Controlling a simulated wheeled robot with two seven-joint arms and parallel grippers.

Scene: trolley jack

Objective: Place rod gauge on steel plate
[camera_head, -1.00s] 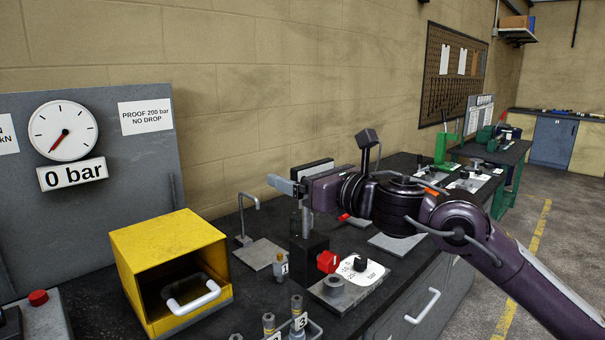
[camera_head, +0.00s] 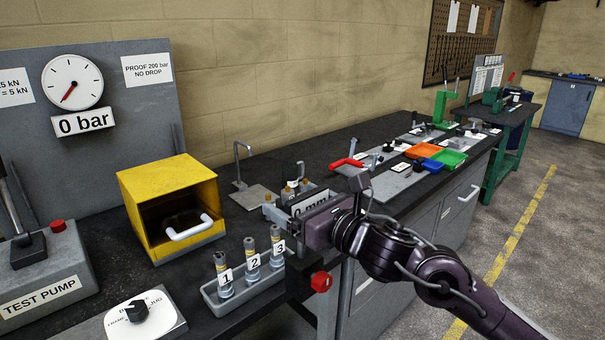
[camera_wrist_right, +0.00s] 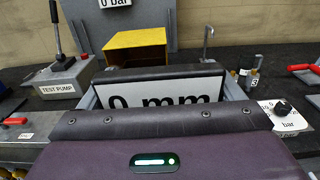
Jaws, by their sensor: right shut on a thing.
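My left gripper is not in view.
A tray (camera_head: 246,290) of numbered cylinders stands just left of the gauge. A yellow open box (camera_head: 165,181) and test pump (camera_head: 45,275) are further left. Grey plates, an orange tray (camera_head: 421,151) and a green tray (camera_head: 447,157) lie along the bench to the right.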

